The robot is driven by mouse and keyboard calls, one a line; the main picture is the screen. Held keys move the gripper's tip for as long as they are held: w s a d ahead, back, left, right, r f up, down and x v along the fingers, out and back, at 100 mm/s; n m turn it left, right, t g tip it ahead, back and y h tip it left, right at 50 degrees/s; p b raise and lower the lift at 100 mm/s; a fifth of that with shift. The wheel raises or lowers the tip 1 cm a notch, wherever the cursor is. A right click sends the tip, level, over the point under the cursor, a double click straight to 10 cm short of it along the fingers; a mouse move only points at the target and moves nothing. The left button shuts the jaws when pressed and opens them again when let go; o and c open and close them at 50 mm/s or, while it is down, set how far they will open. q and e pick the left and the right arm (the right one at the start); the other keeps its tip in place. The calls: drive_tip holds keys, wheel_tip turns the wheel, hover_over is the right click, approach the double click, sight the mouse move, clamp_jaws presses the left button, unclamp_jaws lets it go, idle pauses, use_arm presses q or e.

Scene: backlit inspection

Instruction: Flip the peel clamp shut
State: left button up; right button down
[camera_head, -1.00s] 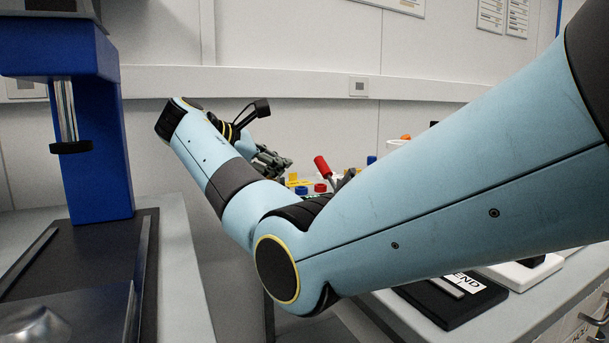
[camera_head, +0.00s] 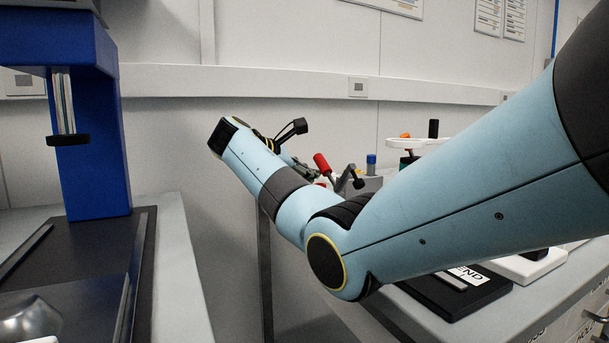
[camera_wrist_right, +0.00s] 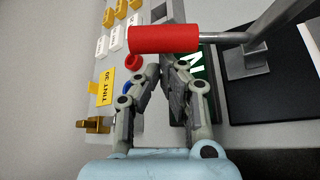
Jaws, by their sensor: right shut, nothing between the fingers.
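The peel clamp shows its red handle (camera_head: 321,163) tilted up beside my right gripper in the head view; its base is mostly hidden behind my arm. In the right wrist view the red handle (camera_wrist_right: 165,39) lies across the top, on a grey metal lever (camera_wrist_right: 262,25) that rises from a bracket (camera_wrist_right: 245,62). My right gripper (camera_wrist_right: 160,64) is shut and empty, its grey fingertips close to the handle's lower edge in the picture. I cannot tell whether they touch. In the head view the gripper (camera_head: 305,170) is small and partly hidden. My left gripper is not in view.
A panel with a yellow "TINT 30" label (camera_wrist_right: 104,87), a red button (camera_wrist_right: 134,62) and several small switches lies under the gripper. A black pad (camera_wrist_right: 270,95) is at right. A blue press (camera_head: 95,120) stands on the left bench, with a gap between benches.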

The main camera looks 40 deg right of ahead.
sight(317, 158)
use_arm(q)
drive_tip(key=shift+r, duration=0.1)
use_arm(e)
drive_tip(key=shift+r+p, duration=0.3)
drive_tip(key=shift+p, duration=0.15)
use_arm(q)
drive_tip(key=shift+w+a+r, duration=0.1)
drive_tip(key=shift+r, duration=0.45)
use_arm(e)
drive_tip(key=shift+s, duration=0.1)
use_arm(q)
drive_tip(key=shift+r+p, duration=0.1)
drive_tip(key=shift+p, duration=0.2)
use_arm(e)
drive_tip(key=shift+r+m, duration=0.1)
drive_tip(key=shift+m, duration=0.2)
